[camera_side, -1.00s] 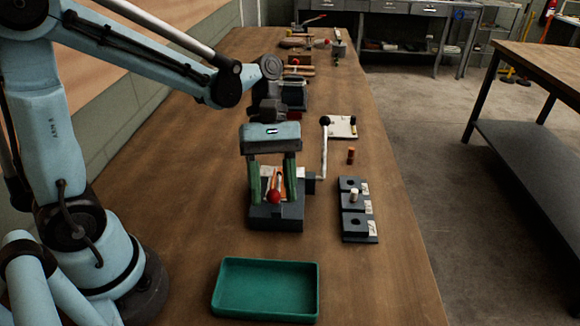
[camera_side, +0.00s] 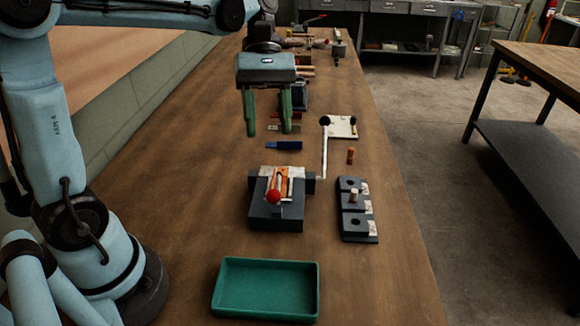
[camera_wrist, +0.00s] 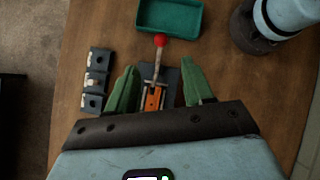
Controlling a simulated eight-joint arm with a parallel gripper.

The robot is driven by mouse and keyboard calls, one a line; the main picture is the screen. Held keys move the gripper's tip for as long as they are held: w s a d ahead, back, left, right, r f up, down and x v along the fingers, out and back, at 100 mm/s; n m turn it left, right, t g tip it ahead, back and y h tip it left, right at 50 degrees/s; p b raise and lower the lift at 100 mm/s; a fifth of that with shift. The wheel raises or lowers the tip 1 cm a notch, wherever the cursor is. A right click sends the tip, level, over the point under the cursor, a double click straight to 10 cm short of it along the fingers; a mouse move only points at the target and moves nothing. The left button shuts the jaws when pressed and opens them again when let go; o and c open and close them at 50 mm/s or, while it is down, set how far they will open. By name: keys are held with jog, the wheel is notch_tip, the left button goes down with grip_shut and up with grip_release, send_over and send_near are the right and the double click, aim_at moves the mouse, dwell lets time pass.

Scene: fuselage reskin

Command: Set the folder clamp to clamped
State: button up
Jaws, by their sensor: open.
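The folder (camera_side: 276,217) is a dark block with an orange strip on top, at mid-table in the side view. Its clamp lever ends in a red ball knob (camera_side: 273,196), which points toward the green tray. The knob also shows in the wrist view (camera_wrist: 161,41), beyond the fingertips. A white upright handle (camera_side: 324,152) with a black ball stands at the folder's right side. My gripper (camera_side: 268,130) is open and empty, fingers down, raised above and behind the folder. In the wrist view my gripper (camera_wrist: 159,70) has its green fingers spread on either side of the folder.
A green tray (camera_side: 265,312) sits in front of the folder. A dark block with holes (camera_side: 358,226) and a small orange-red cylinder (camera_side: 350,156) stand to its right. A blue item (camera_side: 284,145) lies behind it. More tools crowd the far bench.

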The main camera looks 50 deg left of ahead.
jog(key=shift+w+a+r, duration=0.1)
jog(key=shift+a+r, duration=0.05)
jog(key=shift+r, duration=0.1)
jog(key=shift+c, duration=0.5)
